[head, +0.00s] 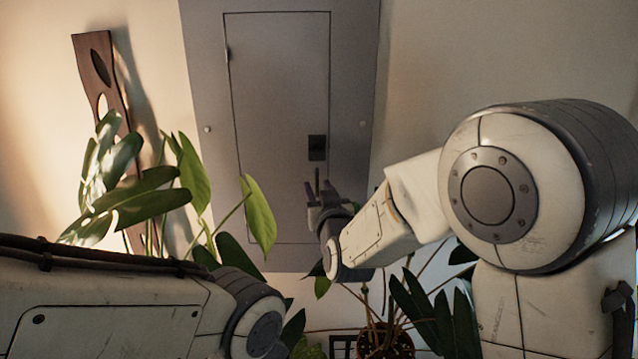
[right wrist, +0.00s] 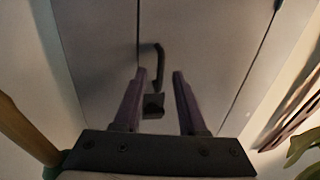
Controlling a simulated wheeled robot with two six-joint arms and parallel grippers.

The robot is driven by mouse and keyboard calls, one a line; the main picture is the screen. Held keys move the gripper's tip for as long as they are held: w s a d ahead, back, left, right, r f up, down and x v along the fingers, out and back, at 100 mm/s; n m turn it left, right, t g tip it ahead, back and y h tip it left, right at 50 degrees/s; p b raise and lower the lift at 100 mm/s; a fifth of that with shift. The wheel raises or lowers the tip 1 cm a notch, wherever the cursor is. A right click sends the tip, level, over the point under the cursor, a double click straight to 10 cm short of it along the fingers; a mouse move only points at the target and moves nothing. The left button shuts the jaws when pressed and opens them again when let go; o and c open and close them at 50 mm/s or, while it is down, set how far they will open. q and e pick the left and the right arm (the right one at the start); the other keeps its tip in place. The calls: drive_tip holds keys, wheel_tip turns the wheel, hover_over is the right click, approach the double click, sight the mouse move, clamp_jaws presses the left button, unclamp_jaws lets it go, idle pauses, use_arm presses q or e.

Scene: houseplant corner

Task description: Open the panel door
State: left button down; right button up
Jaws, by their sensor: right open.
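The grey panel door (head: 280,80) sits flush in its grey frame (head: 205,80) on the wall and looks shut. A small dark latch (head: 317,148) is at its right edge. My right gripper (head: 316,188) is in front of the door, just below the latch in the head view. In the right wrist view, the open purple fingers (right wrist: 160,90) point at the door, with the dark latch (right wrist: 153,106) showing between them and a dark curved shape beyond it. Contact with the latch cannot be told. My left arm crosses the lower left, with its gripper out of view.
A broad-leaved plant (head: 150,200) stands left of the panel, its leaves overlapping the frame's lower left. A potted plant (head: 385,340) is below the panel, under my right arm. A dark wooden wall piece (head: 95,65) hangs at left. The wall right of the panel is clear.

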drive_tip(key=shift+w, duration=0.25)
clamp_jaws()
drive_tip(key=shift+a, duration=0.1)
idle(1.2)
